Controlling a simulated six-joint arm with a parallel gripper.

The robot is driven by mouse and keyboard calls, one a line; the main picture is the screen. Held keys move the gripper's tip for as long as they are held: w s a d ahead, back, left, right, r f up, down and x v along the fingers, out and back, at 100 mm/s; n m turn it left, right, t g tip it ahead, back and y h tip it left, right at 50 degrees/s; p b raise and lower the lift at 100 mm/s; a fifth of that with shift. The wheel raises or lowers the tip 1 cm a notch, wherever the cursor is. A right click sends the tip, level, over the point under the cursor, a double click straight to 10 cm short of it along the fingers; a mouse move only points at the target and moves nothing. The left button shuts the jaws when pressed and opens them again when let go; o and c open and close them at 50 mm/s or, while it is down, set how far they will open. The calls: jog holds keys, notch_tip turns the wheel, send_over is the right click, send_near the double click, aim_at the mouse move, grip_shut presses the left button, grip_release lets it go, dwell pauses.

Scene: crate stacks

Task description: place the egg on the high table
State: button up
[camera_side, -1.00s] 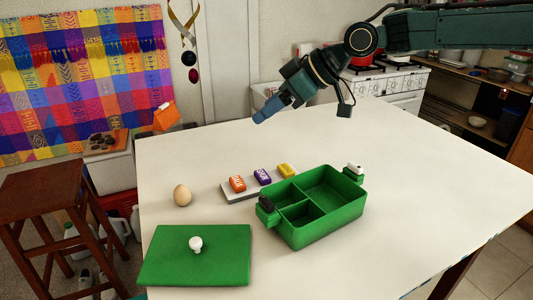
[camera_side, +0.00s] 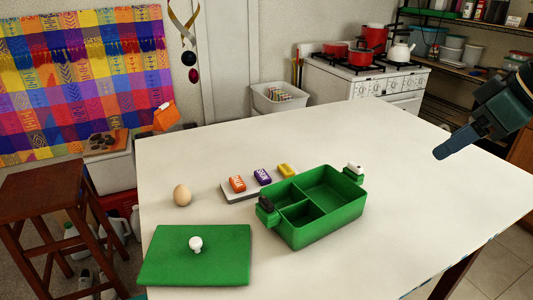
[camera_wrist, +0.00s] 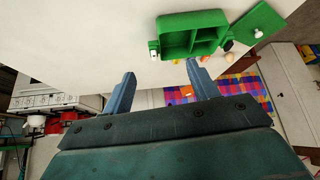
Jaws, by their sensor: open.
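A light brown egg (camera_side: 182,195) stands on the left part of a white table (camera_side: 400,220), behind a green lid and left of the small blocks. My gripper (camera_side: 440,153) is at the right of the side view, above the table's right part, far from the egg. In the wrist view my gripper (camera_wrist: 160,74) shows two blue fingers spread apart with nothing between them.
A green divided box (camera_side: 322,222) stands mid-table. A green lid (camera_side: 190,262) with a white knob lies front left. A light tray (camera_side: 232,196) holds orange, purple and yellow blocks. A wooden stool (camera_side: 42,180) stands left. The table's back and right are clear.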

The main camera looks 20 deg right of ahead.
jog(key=s+d+f+m+h, duration=0.1)
jog(key=s+d+f, duration=0.1)
jog(key=s, duration=0.3)
jog(key=s+d+f+m, duration=0.1)
jog(key=s+d+f, duration=0.2)
jog(key=s, duration=0.3)
jog(key=shift+s+f+m+g+h, duration=0.3)
jog(key=shift+f+m+g+h, duration=0.05)
jog(key=shift+m+g+h, duration=0.05)
dwell(0.5)
